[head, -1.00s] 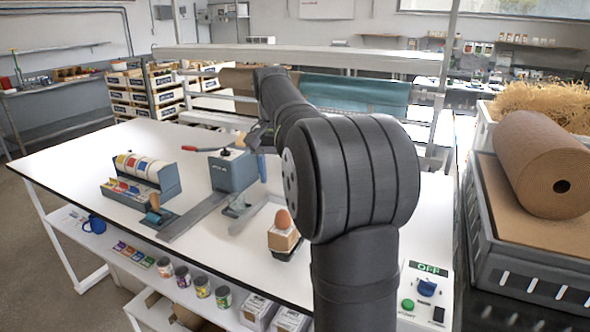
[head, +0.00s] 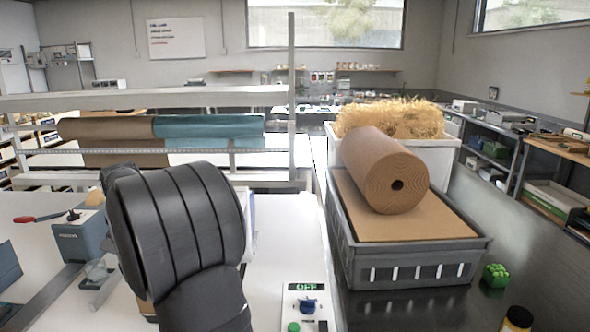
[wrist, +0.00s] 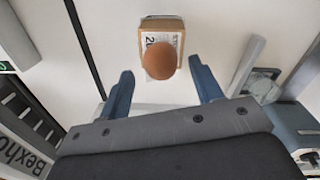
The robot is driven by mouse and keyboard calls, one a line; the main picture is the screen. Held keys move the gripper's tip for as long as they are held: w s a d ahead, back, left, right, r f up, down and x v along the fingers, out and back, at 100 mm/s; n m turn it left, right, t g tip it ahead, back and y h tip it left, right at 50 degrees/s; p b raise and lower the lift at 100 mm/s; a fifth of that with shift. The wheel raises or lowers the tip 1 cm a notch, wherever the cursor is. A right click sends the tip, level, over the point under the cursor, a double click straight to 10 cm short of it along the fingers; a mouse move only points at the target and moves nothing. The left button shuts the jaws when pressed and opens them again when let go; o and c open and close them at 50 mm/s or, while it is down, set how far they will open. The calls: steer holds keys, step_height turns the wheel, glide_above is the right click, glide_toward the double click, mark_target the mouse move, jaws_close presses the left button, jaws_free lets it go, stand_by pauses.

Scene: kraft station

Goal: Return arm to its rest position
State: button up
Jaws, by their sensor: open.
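In the wrist view my gripper (wrist: 163,78) is open, its two blue fingers apart with nothing held between them. A brown egg-shaped object (wrist: 160,62) shows beyond and between the fingertips, against a small tan carton (wrist: 147,28) with a white printed label. I cannot tell the exact height of the fingers above it. In the head view my dark arm stands at the lower left and hides my gripper and most of that carton.
The white table (head: 285,235) has bare room right of my arm. A blue-grey machine (head: 80,238) with a red-handled lever stands left. A control box (head: 305,308) reading OFF is at the front. A grey crate (head: 415,268) bears a cardboard roll (head: 378,165).

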steer(key=shift+r, duration=0.4)
steer(key=shift+f, duration=0.15)
